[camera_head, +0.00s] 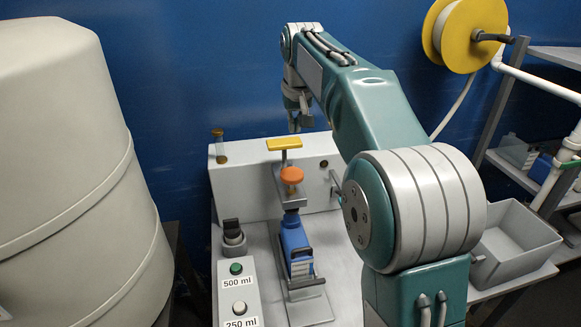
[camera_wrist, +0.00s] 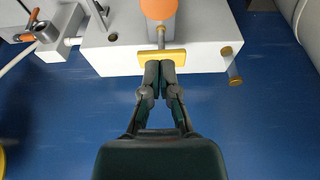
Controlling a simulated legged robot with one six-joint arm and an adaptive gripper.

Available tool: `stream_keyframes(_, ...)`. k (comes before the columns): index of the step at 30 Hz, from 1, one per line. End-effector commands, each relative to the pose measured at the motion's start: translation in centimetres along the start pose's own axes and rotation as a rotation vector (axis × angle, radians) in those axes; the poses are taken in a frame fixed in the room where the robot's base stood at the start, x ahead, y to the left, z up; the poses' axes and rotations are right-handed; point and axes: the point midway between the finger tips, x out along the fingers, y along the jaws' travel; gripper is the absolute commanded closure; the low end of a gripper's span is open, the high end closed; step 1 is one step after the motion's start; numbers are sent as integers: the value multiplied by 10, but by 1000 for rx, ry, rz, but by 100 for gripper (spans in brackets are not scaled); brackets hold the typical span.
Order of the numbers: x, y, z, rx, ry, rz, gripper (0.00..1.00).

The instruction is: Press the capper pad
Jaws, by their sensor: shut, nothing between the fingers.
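The yellow pad (camera_head: 284,143) tops the capper stand, above an orange round part (camera_head: 292,175). A blue bottle (camera_head: 293,232) with a pale label stands below them on the capper base. My gripper (camera_head: 295,128) points down at the pad's far right side. In the wrist view my gripper's closed fingertips (camera_wrist: 160,65) overlap the middle of the yellow pad (camera_wrist: 181,57), with nothing between them. I cannot tell whether they touch it or hover above it. The orange part (camera_wrist: 158,8) shows beyond the pad.
A green button (camera_head: 236,268) marked 500 ml and a white button (camera_head: 240,307) marked 250 ml are at the front left. A large cream tank (camera_head: 70,150) fills the left. A grey open bin (camera_head: 515,245) is at right. A blue wall (camera_head: 190,60) stands behind.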

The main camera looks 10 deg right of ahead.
Motion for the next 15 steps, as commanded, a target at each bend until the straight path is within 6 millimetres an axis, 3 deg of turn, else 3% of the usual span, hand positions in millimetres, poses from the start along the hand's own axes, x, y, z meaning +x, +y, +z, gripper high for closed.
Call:
stream_keyframes(8,12,0,0,-1,-3,0,100)
stream_keyframes(15,55,0,1,0,-4,0,100)
